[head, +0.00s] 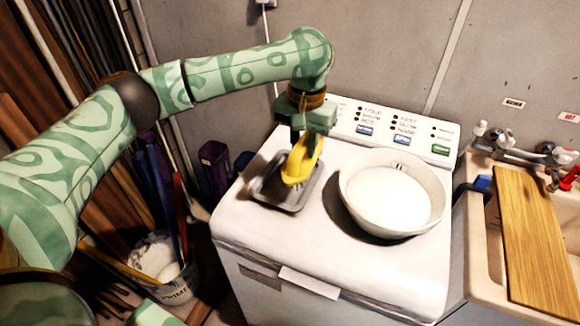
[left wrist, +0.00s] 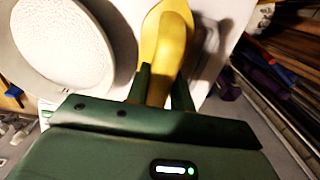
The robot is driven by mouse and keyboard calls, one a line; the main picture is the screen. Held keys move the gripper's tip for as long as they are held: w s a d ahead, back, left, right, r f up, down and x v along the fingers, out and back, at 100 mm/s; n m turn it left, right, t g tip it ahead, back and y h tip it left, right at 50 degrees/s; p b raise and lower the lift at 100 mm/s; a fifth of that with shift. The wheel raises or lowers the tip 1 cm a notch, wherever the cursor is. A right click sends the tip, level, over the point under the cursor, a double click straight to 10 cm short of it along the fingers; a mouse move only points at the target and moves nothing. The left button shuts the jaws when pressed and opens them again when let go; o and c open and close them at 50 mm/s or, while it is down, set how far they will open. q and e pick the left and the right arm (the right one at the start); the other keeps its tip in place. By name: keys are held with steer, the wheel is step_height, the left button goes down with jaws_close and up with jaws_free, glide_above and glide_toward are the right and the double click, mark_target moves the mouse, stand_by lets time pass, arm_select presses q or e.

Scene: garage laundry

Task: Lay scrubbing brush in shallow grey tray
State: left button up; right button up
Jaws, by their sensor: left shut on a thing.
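The yellow scrubbing brush (head: 300,163) is held in my left gripper (head: 304,140), tilted over the shallow grey tray (head: 292,205). The tray lies on the left part of the white washing machine top. Whether the brush touches the tray floor I cannot tell. In the left wrist view the brush (left wrist: 166,45) sits between the two green fingers of my left gripper (left wrist: 158,85), and they are shut on it. The tray is hard to make out there. My right gripper is not in view.
A white bowl with white contents (head: 345,185) stands right of the tray on the washing machine (head: 330,255). The control panel (head: 385,130) rises behind. A sink with a wooden board (head: 535,235) is at the right. A bucket with long handles (head: 165,285) stands at the lower left.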

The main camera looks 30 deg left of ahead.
arm_select(q)
steer(key=w+a+f+b, duration=0.1)
steer(key=f+b, duration=0.1)
steer(key=f, duration=0.1)
steer(key=w+a+f+b, duration=0.1)
steer(key=a+f+b, duration=0.1)
steer(key=f, duration=0.1)
steer(key=w+a+f+b, duration=0.1)
steer(key=a+f+b, duration=0.1)
steer(key=f+b, duration=0.1)
steer(key=shift+a+f, duration=0.1)
steer(key=shift+f, duration=0.45)
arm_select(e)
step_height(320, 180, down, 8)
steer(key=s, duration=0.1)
arm_select(q)
steer(key=shift+w+r, duration=0.1)
steer(key=shift+r, duration=0.15)
steer(key=shift+p, duration=0.4)
steer(key=o, duration=1)
steer(key=shift+f, duration=0.1)
steer(key=shift+c, duration=0.2)
step_height(320, 180, up, 12)
steer(key=p, duration=0.6)
steer(key=shift+p, duration=0.3)
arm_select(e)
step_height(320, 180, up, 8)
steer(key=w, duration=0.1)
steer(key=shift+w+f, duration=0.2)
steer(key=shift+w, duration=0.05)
